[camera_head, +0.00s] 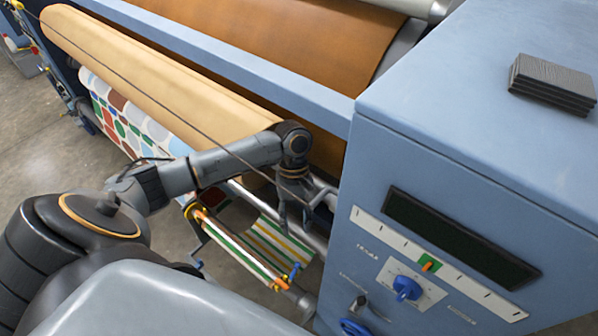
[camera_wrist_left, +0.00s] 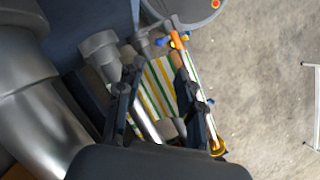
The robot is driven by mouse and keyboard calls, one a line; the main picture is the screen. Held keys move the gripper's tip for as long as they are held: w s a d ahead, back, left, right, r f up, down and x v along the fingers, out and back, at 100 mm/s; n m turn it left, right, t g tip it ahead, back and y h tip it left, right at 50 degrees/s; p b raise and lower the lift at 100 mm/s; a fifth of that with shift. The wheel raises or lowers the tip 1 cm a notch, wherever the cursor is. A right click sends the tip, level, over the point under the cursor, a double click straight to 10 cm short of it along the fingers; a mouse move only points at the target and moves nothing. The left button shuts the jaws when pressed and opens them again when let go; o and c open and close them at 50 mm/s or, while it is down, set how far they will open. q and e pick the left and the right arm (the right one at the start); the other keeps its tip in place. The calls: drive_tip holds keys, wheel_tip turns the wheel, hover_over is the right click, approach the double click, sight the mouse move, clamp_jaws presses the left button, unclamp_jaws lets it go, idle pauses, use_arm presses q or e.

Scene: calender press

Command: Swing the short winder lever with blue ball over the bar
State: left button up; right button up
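A small lever with a blue end (camera_head: 294,271) sits at the near right end of an orange-tipped bar (camera_head: 250,262), low on the machine. Blue parts (camera_wrist_left: 183,38) also show by the bar's far end in the left wrist view; which one is the ball is too small to tell. The bar (camera_wrist_left: 198,88) runs just right of my fingers there. My left gripper (camera_head: 295,220) points down above the striped web, behind and above the blue end. My right gripper is not in view.
Striped web (camera_head: 275,240) lies below the gripper. The large tan roll (camera_head: 160,75) is left of it, and the blue cabinet (camera_head: 450,150) with a blue knob (camera_head: 406,288) stands close on the right. Bare floor (camera_wrist_left: 270,80) lies beyond the bar.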

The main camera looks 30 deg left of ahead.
use_arm(q)
approach(295, 272)
drive_tip(key=x, duration=0.3)
drive_tip(key=w+x, duration=0.1)
drive_tip(key=x, duration=0.1)
drive_tip(key=shift+s+d+f, duration=0.1)
drive_tip(key=shift+d+f, duration=0.05)
drive_tip(key=shift+f, duration=0.25)
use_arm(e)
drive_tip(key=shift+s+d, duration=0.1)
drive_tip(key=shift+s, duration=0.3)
use_arm(q)
drive_tip(key=shift+c, duration=0.2)
clamp_jaws()
